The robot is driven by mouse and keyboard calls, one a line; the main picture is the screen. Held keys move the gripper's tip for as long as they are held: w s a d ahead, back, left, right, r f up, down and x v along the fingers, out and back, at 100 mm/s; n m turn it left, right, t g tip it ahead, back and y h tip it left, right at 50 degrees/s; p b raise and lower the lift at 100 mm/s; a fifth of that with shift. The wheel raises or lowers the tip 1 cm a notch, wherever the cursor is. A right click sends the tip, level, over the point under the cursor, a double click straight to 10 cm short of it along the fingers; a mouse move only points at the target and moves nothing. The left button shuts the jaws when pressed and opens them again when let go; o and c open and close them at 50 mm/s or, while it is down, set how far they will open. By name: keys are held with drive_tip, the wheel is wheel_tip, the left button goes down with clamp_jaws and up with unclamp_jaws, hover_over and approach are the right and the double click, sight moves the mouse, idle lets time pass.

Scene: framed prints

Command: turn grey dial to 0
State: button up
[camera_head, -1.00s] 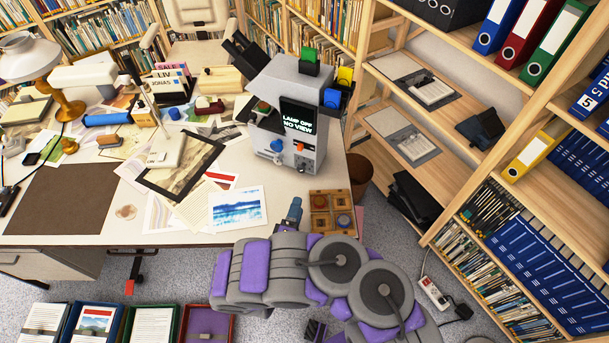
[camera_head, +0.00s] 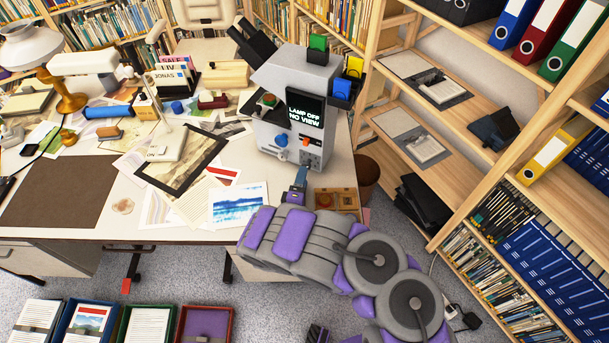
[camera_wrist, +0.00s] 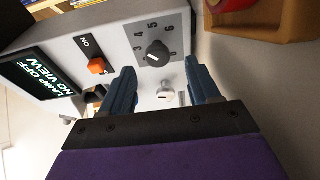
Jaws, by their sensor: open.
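The dark grey dial (camera_wrist: 157,53) sits on a grey numbered plate on the machine's front, in the upper middle of the wrist view. A pale mark shows on it; I cannot read its number surely. My gripper (camera_wrist: 160,66) is open, its two blue fingers pointing at the panel on either side of the dial's line, with the dial just beyond the tips. No contact is clear. In the head view, my gripper (camera_head: 300,174) is just in front of the light grey machine (camera_head: 278,108), low on its front. The dial is not clearly visible there.
An orange switch (camera_wrist: 97,66) marked ON is beside the dial. The screen (camera_head: 304,113) reads LAMP OFF NO VIEW. A silver knob (camera_wrist: 166,93) shows between the fingers. A blue knob (camera_head: 281,141) is on the machine's front. A wooden tray (camera_head: 345,199) stands close to my gripper.

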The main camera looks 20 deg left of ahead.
sight(307, 164)
drive_tip(key=shift+w+a+b, duration=0.2)
drive_tip(key=shift+w+b, duration=0.1)
drive_tip(key=shift+w, duration=1.6)
drive_tip(key=shift+c, duration=0.2)
drive_tip(key=c, duration=1)
